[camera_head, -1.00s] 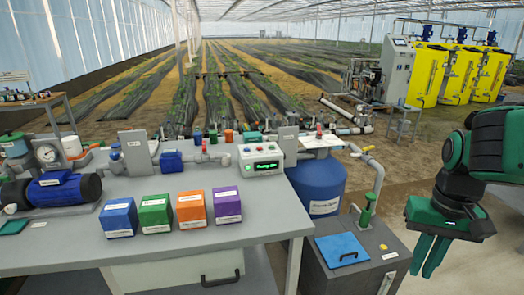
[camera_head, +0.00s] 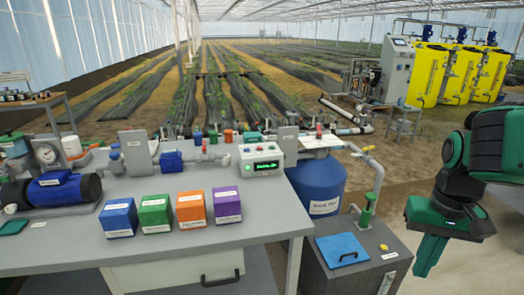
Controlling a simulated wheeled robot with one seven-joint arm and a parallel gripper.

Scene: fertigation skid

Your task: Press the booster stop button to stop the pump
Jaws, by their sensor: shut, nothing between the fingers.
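The control box (camera_head: 262,159) is a pale box with a green lit display, standing at the back right of the grey bench. Small buttons, one of them red (camera_head: 277,137), show on its top; their labels are too small to read. The pump (camera_head: 62,189), with a blue motor body and black ends, lies at the left of the bench. My gripper (camera_head: 427,262) hangs at the right, pointing down, shut and empty. It is well to the right of the control box, apart from everything, beyond the grey cabinet.
Blue, green, orange and purple boxes (camera_head: 228,205) stand along the bench (camera_head: 260,232) front. A blue tank (camera_head: 318,186) stands right of the bench. A grey cabinet (camera_head: 385,258) with a blue lid (camera_head: 341,248) and a green-handled valve (camera_head: 368,209) lies between the bench and my gripper.

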